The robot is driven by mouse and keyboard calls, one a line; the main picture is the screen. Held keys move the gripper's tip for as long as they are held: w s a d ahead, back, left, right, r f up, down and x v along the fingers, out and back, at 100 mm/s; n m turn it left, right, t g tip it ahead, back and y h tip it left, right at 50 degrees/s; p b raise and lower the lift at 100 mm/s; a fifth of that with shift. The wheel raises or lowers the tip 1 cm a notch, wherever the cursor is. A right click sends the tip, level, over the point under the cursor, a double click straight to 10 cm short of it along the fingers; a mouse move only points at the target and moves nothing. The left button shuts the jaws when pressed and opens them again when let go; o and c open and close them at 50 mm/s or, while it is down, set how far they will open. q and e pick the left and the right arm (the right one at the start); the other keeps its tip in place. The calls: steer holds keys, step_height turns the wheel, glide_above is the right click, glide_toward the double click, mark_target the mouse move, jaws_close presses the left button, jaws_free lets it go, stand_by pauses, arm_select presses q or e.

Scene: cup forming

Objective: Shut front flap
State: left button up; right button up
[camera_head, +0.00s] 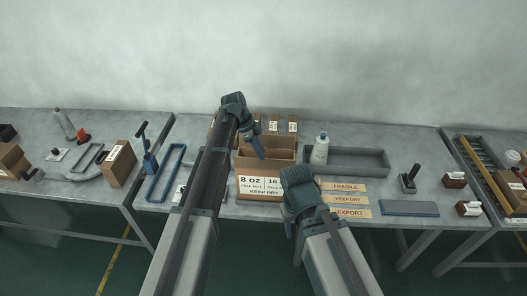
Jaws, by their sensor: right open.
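My right gripper (289,228) is open, low in front of the carton's right side. My right wrist hides part of the carton's right front corner.
A white bottle (320,149) stands by a long grey tray (362,163) right of the carton. Labels (346,199) reading "FRAGILE", "KEEP DRY" and "EXPORT" lie in front. A blue frame (165,173) lies at left. A stamp (409,180) and blue pad (409,208) are at right.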

arm_select(q)
steer(key=p+v, duration=0.7)
steer(key=v, duration=0.2)
arm_select(e)
step_height(320, 180, up, 9)
steer(key=shift+f, duration=0.2)
arm_select(q)
steer(key=shift+r, duration=0.1)
